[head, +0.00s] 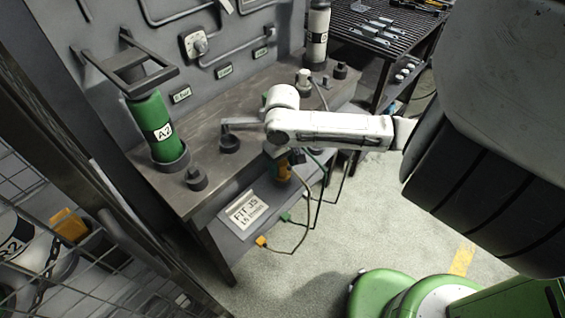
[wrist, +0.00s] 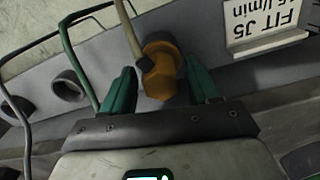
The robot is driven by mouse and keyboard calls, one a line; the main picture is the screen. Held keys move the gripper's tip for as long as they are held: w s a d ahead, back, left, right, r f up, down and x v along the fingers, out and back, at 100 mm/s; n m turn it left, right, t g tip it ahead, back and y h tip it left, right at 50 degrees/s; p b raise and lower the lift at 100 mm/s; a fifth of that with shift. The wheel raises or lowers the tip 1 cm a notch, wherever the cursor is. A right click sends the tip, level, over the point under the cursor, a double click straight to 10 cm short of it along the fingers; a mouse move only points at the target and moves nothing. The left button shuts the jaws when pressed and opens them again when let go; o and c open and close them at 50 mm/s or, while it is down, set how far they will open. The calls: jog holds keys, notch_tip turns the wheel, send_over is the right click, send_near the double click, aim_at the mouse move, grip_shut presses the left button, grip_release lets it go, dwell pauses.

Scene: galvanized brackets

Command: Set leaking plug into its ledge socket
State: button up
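An orange plug (wrist: 161,80) with a hex-shaped body shows in the wrist view against the grey ledge face. A tan hose runs up beside it. In the head view the orange plug (head: 284,172) is partly hidden under my wrist, at the bench's front edge. My gripper (wrist: 160,66) has a green finger on either side of the plug, with a gap visible on both sides. In the head view my gripper (head: 292,158) is mostly hidden by the arm. Two dark ring sockets, one nearer (wrist: 68,85), sit left of the plug. I cannot tell how the plug is seated.
A sign reading "FIT J5" (head: 247,211) is on the lower front panel. Yellow (head: 261,241) and green (head: 286,217) connectors hang on cables below. A green cylinder "A2" (head: 151,125) and dark cups stand on the bench (head: 205,180).

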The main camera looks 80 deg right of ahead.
jog(key=shift+o, duration=0.8)
notch_tip(320, 180, up, 11)
jog(key=shift+p, duration=0.45)
jog(key=shift+f, duration=0.1)
